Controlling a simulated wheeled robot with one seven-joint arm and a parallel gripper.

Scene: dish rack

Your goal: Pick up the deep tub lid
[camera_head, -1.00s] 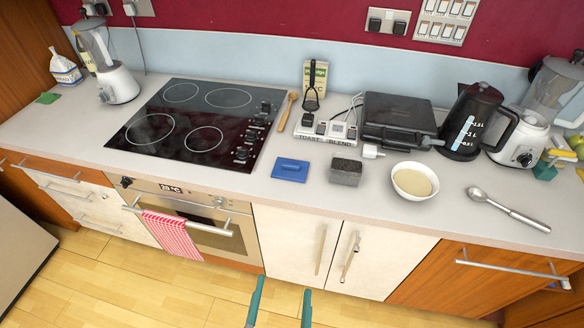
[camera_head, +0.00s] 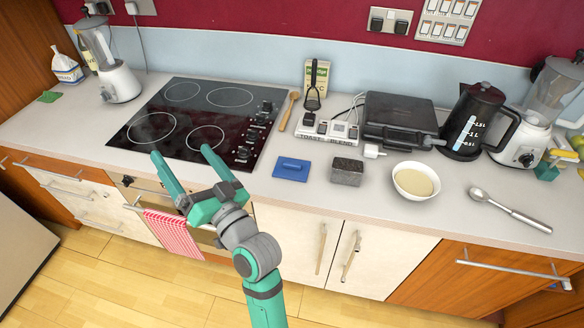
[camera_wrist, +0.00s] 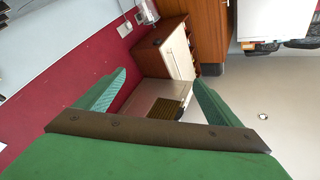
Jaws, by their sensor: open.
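The deep tub lid looks to be the flat blue piece (camera_head: 290,169) lying on the counter, to the right of the hob and left of a small grey tub. My gripper (camera_head: 182,152) is open and empty, raised at the front edge of the hob, to the left of the blue lid. In the wrist view the two green fingers (camera_wrist: 150,92) stand apart with nothing between them. The lid does not show in the wrist view.
The grey tub (camera_head: 346,171) stands close to the lid's right, with a bowl (camera_head: 416,181) and spoon (camera_head: 509,211) farther right. Behind are a wooden spoon (camera_head: 289,111), a block (camera_head: 328,129) and a dark appliance (camera_head: 399,118). Bare counter lies before the lid.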

